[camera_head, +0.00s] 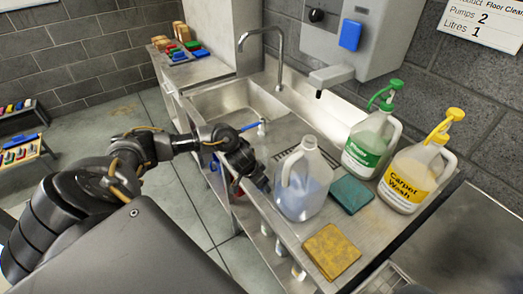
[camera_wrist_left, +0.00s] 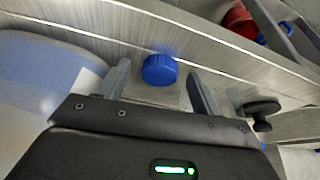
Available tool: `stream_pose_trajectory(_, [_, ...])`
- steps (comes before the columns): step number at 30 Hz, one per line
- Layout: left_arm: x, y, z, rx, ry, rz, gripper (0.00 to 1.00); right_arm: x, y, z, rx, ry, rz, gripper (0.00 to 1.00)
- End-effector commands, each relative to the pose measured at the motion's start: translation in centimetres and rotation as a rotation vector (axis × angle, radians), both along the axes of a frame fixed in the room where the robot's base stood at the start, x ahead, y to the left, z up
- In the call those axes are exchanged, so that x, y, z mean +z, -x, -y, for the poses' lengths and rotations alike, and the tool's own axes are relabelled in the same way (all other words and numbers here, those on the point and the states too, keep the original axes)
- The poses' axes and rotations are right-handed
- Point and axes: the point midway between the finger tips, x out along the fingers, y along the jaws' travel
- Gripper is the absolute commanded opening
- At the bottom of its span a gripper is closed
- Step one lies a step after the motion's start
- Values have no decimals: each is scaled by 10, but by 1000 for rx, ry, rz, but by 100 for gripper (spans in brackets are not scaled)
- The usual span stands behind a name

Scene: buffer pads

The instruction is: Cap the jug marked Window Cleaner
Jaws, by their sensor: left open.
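A translucent white jug (camera_head: 303,188) with blue liquid and an open, uncapped neck stands on the steel counter. No label on it can be read from here. My left gripper (camera_head: 262,184) is low at the counter's front edge, just left of the jug. In the left wrist view, a round blue ribbed cap (camera_wrist_left: 159,69) lies on the steel between the open fingers of my left gripper (camera_wrist_left: 160,88), nearer the left finger. Neither finger clearly touches it. The jug's pale side (camera_wrist_left: 35,85) fills the left of that view. The cap is hidden in the head view. My right gripper is out of view.
A green-topped jug (camera_head: 370,142) and a yellow-topped Carpet Wash jug (camera_head: 416,178) with pumps stand behind. A teal pad (camera_head: 350,194) and a yellow pad (camera_head: 331,251) lie right of the open jug. A sink (camera_head: 225,103) is at the back left.

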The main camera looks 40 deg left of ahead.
Motion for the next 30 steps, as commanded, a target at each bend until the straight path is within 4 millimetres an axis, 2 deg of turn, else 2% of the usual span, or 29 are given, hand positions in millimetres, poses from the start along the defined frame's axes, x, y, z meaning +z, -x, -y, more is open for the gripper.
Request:
stream_pose_trajectory(8, [0,0,0,0,0,0,66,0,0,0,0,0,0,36])
stream_pose_trajectory(19, [1,0,0,0,0,0,19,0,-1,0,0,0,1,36])
stream_pose_trajectory(30, [5,0,0,0,0,2,18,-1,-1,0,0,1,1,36])
